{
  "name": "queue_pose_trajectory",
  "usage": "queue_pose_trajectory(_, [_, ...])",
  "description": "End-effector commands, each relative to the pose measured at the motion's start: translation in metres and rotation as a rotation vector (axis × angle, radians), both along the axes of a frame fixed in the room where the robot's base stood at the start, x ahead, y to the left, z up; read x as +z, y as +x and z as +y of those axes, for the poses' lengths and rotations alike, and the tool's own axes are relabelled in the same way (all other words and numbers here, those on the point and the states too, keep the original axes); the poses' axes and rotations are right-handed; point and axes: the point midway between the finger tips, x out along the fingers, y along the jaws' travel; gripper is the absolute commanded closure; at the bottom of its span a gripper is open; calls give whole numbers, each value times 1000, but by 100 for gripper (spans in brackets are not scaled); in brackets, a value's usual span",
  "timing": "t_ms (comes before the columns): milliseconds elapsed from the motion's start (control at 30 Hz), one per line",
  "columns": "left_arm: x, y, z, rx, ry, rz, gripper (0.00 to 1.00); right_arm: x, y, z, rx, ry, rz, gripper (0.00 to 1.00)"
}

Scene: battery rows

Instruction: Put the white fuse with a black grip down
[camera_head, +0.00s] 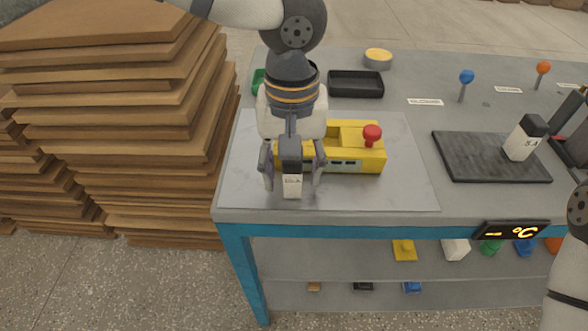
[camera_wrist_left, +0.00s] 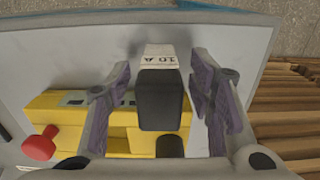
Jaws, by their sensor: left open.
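The white fuse (camera_head: 291,187) with a black grip (camera_head: 290,153) is at the front of the pale mat (camera_head: 400,190), in front of a yellow block (camera_head: 365,158). It looks upright, grip up. My left gripper (camera_head: 292,180) is open, pointing down, with one finger on each side of the fuse. In the left wrist view the black grip (camera_wrist_left: 161,100) and the white part marked 10 A (camera_wrist_left: 159,57) lie between the open fingers (camera_wrist_left: 160,95), with gaps on both sides. My right gripper is not in view; only part of my right arm shows.
The yellow block carries a red knob (camera_head: 372,134) close right of my left gripper. A second white fuse (camera_head: 518,146) with a black grip stands on a dark pad (camera_head: 465,160). A black tray (camera_head: 356,83) is behind. Stacked boards (camera_head: 120,120) stand left of the table. The mat's right part is clear.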

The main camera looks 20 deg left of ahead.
Motion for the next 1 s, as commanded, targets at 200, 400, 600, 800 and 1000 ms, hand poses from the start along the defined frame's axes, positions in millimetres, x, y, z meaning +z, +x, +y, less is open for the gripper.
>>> queue_pose_trajectory(200, [-3,0,0,-1,0,-3,52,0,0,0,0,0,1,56])
queue_pose_trajectory(400, [-3,0,0,-1,0,-3,88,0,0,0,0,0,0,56])
queue_pose_trajectory(600, [-3,0,0,-1,0,-2,100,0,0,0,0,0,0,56])
queue_pose_trajectory(800, [0,0,0,-1,0,-4,100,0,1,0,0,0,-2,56])
queue_pose_trajectory(1000, [35,1,0,0,1,-14,100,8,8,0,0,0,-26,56])
